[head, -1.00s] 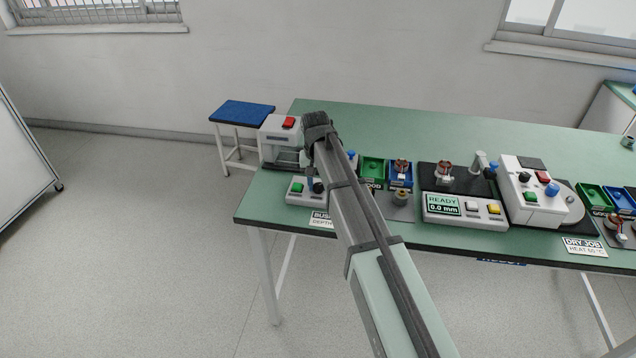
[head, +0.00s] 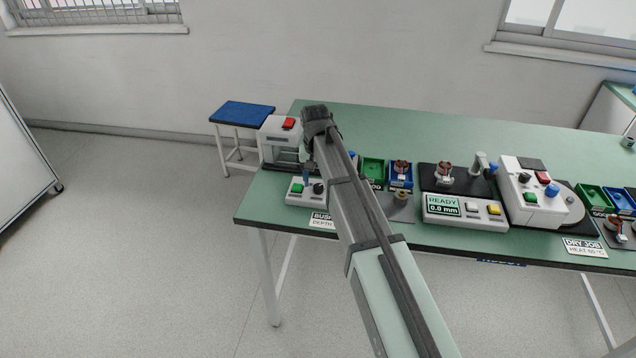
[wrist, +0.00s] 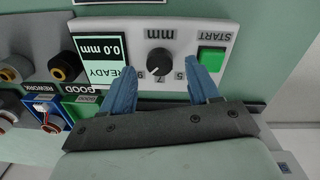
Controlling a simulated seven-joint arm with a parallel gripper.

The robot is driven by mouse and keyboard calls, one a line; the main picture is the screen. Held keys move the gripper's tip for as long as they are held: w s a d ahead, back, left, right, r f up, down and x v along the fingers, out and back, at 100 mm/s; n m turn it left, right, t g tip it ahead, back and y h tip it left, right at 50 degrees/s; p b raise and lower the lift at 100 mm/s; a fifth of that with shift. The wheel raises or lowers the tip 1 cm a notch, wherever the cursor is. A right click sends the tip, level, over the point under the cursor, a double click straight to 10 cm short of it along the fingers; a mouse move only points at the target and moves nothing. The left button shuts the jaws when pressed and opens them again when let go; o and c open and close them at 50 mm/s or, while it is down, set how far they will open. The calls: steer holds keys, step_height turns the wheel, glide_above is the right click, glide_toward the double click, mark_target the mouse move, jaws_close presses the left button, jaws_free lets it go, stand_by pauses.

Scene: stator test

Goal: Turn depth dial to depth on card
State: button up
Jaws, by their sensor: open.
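The depth dial (wrist: 160,62) is a black knob on a pale control panel (wrist: 185,32), seen upside down in the wrist view. Printed numbers surround it; its exact setting is too small to read surely. My gripper (wrist: 167,72) is open, its blue fingers apart on either side of the dial; I cannot tell whether they touch it. In the head view the dial (head: 319,188) shows just beside my gripper (head: 309,176). The card (head: 322,220) at the table's front edge reads "DEPTH", but my arm hides its value.
A green START button (wrist: 211,60) lies close to one finger. A display (wrist: 107,62) reads READY 0.0 mm. A white press (head: 280,138) with a red top button stands behind the panel. Green (head: 373,168) and blue bins (head: 401,173) stand to the right.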

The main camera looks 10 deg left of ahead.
mark_target(316, 186)
step_height(316, 186, up, 12)
steer(key=shift+a+f, duration=0.15)
steer(key=shift+a, duration=0.05)
stand_by(0.4)
